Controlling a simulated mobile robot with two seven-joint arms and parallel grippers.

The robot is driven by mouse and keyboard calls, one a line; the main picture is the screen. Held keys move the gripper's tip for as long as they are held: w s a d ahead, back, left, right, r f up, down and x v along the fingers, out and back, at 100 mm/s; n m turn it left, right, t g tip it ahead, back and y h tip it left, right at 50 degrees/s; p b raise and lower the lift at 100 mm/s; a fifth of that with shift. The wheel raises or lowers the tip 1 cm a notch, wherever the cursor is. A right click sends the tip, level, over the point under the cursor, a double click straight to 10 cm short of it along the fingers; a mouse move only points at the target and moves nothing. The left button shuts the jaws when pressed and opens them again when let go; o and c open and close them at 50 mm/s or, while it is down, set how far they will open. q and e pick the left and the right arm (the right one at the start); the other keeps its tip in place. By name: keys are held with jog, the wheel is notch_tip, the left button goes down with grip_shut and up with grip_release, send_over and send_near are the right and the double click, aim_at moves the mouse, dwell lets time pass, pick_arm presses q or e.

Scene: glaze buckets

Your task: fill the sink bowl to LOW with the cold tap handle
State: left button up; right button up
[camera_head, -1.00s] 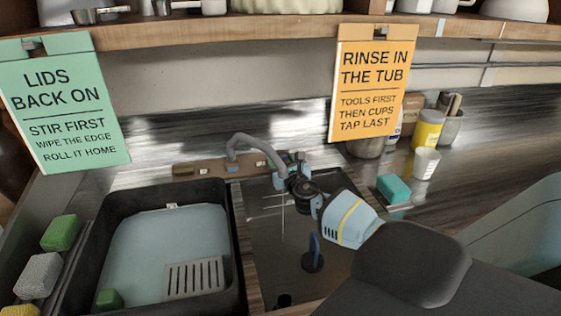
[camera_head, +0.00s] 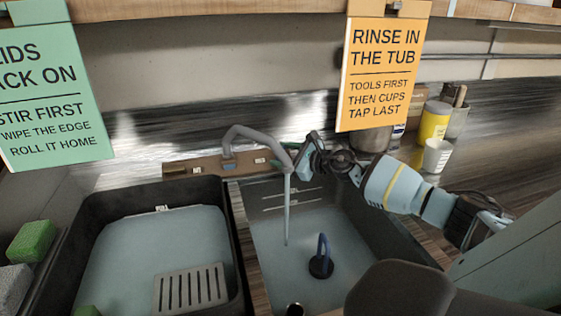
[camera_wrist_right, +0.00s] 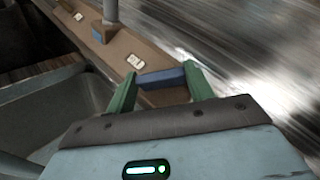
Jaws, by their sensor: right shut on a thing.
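The grey tap (camera_head: 250,135) arches over the sink bowl (camera_head: 370,235). A water stream (camera_head: 287,210) falls from its spout into the bowl. Pale water (camera_head: 280,255) covers the bowl floor, its edge close below the lower of two lines on the back wall (camera_head: 293,208); I cannot read their labels. A dark plug with a blue loop handle (camera_head: 321,262) stands in the bowl. My right gripper (camera_wrist_right: 162,80) is shut on a blue tap handle (camera_wrist_right: 162,77), its green fingers at either end. In the head view this gripper (camera_head: 288,148) hides the handle. My left gripper is not in view.
Left of the bowl is a black tub (camera_head: 235,260) with pale water and a slotted grate (camera_head: 190,288). Green sponges (camera_head: 32,242) lie at the left. A yellow jar (camera_head: 433,122) and white cup (camera_head: 436,155) stand at the right. An orange sign (camera_head: 383,70) hangs above.

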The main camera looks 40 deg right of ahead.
jog(key=shift+n, duration=0.3)
jog(key=o, duration=1)
jog(key=shift+s+d, duration=0.2)
jog(key=shift+s, duration=0.4)
jog(key=shift+b+v, duration=0.3)
jog(key=shift+v, duration=2.95)
jog(key=shift+r, duration=0.15)
